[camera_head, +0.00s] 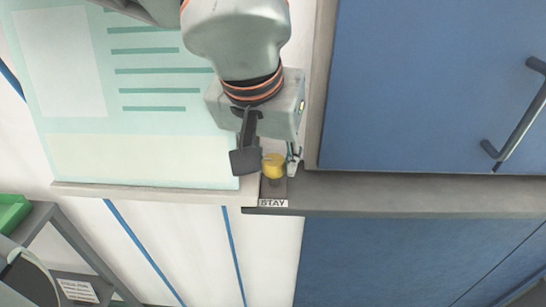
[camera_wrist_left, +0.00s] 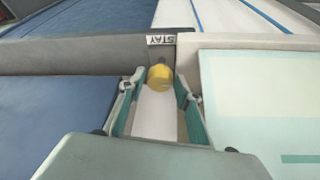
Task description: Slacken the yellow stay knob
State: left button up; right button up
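The yellow stay knob (camera_head: 273,165) is a small round knob on a narrow grey bracket, beside a small label reading "STAY" (camera_head: 272,203). My left gripper (camera_head: 270,160) comes down from the top in the head view, with one finger on each side of the knob. In the left wrist view the knob (camera_wrist_left: 160,77) sits between the two fingertips of the left gripper (camera_wrist_left: 159,82).
A blue cabinet door (camera_head: 420,80) with a dark bar handle (camera_head: 520,112) is to the right. A pale green board (camera_head: 150,130) is to the left. A green bin (camera_head: 12,212) sits at the left edge. A grey ledge (camera_head: 420,195) runs right from the knob.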

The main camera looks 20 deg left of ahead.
pick_arm(q)
jog(key=shift+c, duration=0.4)
jog(key=c, duration=0.8)
jog(key=shift+o, duration=0.2)
